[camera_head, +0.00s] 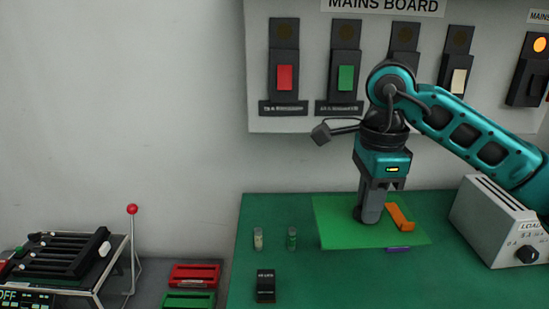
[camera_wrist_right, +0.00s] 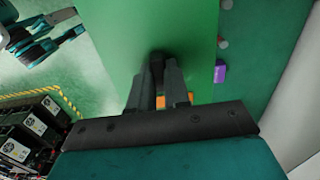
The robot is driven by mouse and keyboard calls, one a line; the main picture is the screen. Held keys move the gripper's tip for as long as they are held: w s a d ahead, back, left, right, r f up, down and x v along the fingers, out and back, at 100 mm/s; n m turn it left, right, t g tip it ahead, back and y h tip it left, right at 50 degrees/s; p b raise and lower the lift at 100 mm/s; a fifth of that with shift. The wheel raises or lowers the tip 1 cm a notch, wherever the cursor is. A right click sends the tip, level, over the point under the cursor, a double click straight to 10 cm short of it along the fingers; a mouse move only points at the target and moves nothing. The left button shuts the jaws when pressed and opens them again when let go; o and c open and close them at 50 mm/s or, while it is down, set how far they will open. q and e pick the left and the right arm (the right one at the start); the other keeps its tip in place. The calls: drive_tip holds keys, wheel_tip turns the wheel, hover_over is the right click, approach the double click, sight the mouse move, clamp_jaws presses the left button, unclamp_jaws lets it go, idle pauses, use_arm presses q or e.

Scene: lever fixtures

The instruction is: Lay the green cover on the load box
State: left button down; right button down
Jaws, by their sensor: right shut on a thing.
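The green cover (camera_head: 345,223) is a flat, light green sheet over the green table, left of the load box. It fills much of the right wrist view (camera_wrist_right: 145,30). My right gripper (camera_head: 367,215) points down at the middle of the cover and is shut on it, around a dark part (camera_wrist_right: 157,65) mostly hidden by the fingers. I cannot tell whether the cover touches the table. The load box (camera_head: 482,220) is a pale box with a slotted sloping top and a dark knob, at the right of the table. My left gripper is not in view.
An orange piece (camera_head: 401,217) shows beside my right fingers; a purple block (camera_head: 398,249) peeks out at the cover's near edge. Two small vials (camera_head: 292,238) and a black switch (camera_head: 265,285) stand to the left. Red (camera_head: 194,275) and green trays lie further left.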

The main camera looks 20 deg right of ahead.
sight(348, 221)
drive_tip(key=a+f+n, duration=0.1)
drive_tip(key=n, duration=0.2)
drive_tip(key=a+f+n, duration=0.1)
drive_tip(key=f+n, duration=0.1)
drive_tip(key=n, duration=0.1)
drive_tip(key=a+f+n, duration=0.1)
drive_tip(key=f+n, duration=0.1)
drive_tip(key=n, duration=0.1)
drive_tip(key=shift+w+a+f+n, duration=0.1)
drive_tip(key=shift+a+n, duration=0.1)
drive_tip(key=shift+n, duration=0.1)
drive_tip(key=a+f+n, duration=0.3)
drive_tip(key=f+n, duration=0.2)
drive_tip(key=n, duration=0.6)
drive_tip(key=shift+s+f, duration=0.25)
drive_tip(key=shift+s, duration=0.15)
